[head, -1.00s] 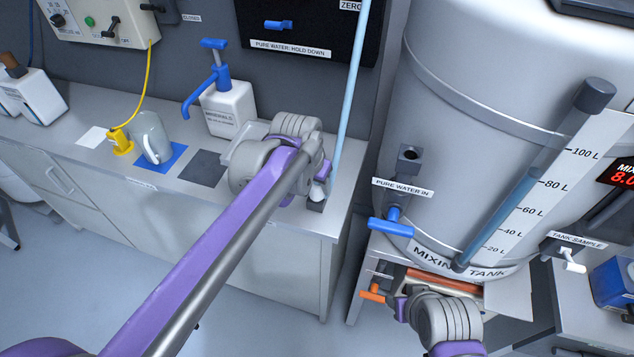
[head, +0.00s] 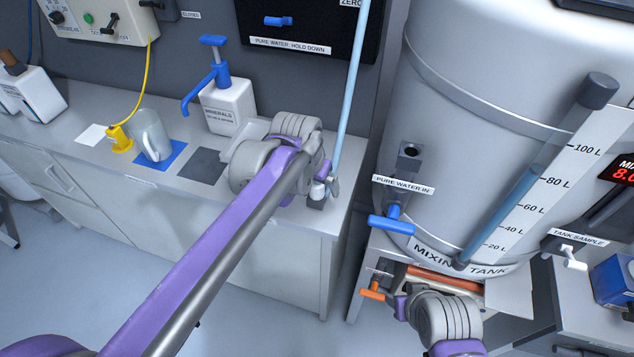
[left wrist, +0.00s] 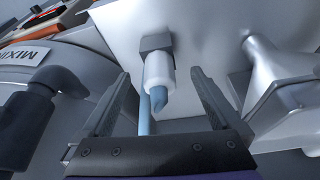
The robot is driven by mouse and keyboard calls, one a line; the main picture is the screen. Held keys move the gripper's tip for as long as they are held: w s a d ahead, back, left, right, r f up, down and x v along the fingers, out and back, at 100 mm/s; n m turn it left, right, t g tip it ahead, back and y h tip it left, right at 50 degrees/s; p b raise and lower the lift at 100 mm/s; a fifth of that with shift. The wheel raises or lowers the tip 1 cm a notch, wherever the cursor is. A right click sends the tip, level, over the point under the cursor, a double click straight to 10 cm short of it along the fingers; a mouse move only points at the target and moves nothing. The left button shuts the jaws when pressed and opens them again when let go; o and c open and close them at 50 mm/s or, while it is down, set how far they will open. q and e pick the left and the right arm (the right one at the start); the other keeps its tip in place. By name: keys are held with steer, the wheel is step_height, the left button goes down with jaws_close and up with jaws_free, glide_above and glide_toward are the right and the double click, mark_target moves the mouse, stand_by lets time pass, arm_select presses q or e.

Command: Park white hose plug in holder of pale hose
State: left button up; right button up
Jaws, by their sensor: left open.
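The white hose plug (left wrist: 160,70) sits in the small dark grey holder (left wrist: 156,42), with a pale blue tip pointing toward the wrist camera. In the head view the plug (head: 317,190) and holder (head: 315,204) are at the bench's right front corner, partly covered by my gripper. The pale blue hose (head: 352,95) rises from there; a piece of the hose (left wrist: 144,120) also shows in the left wrist view. My left gripper (left wrist: 160,78) is open, one finger on each side of the plug, both apart from it.
The mixing tank (head: 450,110) stands right of the bench, with a blue-handled water inlet (head: 391,224). A minerals pump bottle (head: 229,105) and a grey jug (head: 152,138) stand on the bench (head: 105,160) behind and left of my left arm.

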arm_select(q)
steer(key=shift+r, duration=0.15)
arm_select(e)
steer(key=shift+r, duration=0.1)
stand_by(0.3)
arm_select(q)
steer(key=shift+p+v, duration=1.8)
steer(key=shift+v, duration=1.1)
arm_select(e)
steer(key=r, duration=0.2)
steer(key=w+r, duration=0.1)
steer(key=r, duration=0.1)
steer(key=shift+w+r, duration=0.1)
steer(key=shift+w, duration=0.05)
arm_select(q)
steer(key=v, duration=1)
steer(key=shift+s+r, duration=0.15)
steer(key=shift+r, duration=0.25)
arm_select(e)
steer(key=shift+w+r, duration=0.1)
steer(key=shift+r, duration=0.3)
arm_select(q)
steer(key=s+a+f+n+t+y, duration=0.1)
steer(key=s+a+f+n, duration=0.4)
steer(key=s+a+f, duration=1)
step_height(320, 180, down, 4)
steer(key=shift+s+f+t+y, duration=0.2)
steer(key=shift+s+t+y, duration=0.2)
steer(key=shift+s, duration=0.45)
steer(key=shift+a, duration=0.1)
